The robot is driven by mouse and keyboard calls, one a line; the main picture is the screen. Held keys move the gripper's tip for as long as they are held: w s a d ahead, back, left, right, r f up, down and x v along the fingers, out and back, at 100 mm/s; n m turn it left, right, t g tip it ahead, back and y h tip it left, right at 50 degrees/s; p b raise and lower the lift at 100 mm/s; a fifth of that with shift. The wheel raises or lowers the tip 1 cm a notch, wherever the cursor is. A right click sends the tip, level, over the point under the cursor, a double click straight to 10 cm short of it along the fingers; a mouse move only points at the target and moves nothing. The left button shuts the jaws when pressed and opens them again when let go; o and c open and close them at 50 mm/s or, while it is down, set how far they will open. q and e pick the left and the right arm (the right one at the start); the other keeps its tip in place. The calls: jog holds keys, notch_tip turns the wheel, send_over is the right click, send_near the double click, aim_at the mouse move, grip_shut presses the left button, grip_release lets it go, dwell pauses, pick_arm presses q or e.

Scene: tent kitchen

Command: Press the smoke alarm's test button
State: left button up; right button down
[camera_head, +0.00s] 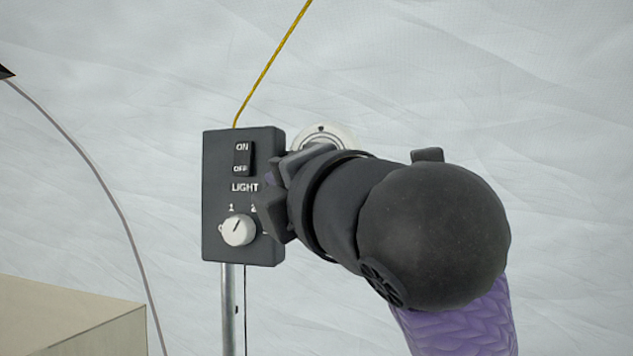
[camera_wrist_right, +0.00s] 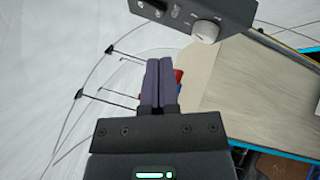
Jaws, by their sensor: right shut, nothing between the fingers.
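A round white device (camera_head: 322,134), which looks like the smoke alarm, sits against the pale tent wall in the head view. My right gripper and wrist hide most of it. Only its upper rim and a small dark mark show; its test button cannot be made out. My right gripper (camera_head: 272,190) is in front of the right edge of the dark light box, below and left of the alarm. In the right wrist view its fingers (camera_wrist_right: 160,64) are together and empty. The alarm does not show in that view. My left gripper is out of view.
The light box (camera_head: 214,190) with a switch and white knob (camera_head: 238,230) stands on a metal pole (camera_head: 229,305), close to my fingers. A yellow cord (camera_head: 270,65) runs up from it. A beige block (camera_head: 70,318) is lower left. A wooden surface (camera_wrist_right: 255,85) shows in the wrist view.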

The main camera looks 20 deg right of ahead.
jog(key=shift+n+t, duration=0.4)
jog(key=shift+n, duration=0.2)
jog(key=s+r, duration=0.2)
jog(key=r, duration=0.1)
jog(key=shift+s+r, duration=0.15)
jog(key=shift+r, duration=0.1)
jog(key=shift+d, duration=0.1)
jog(key=w+d+p, duration=0.1)
jog(key=w+d, duration=0.3)
jog(key=w, duration=0.3)
jog(key=shift+w+d+p, duration=0.2)
jog(key=shift+d+p, duration=0.2)
jog(key=shift+w, duration=0.1)
dwell(1.0)
jog(key=shift+w+d+p, duration=0.2)
jog(key=shift+d+p, duration=0.05)
jog(key=shift+p, duration=0.05)
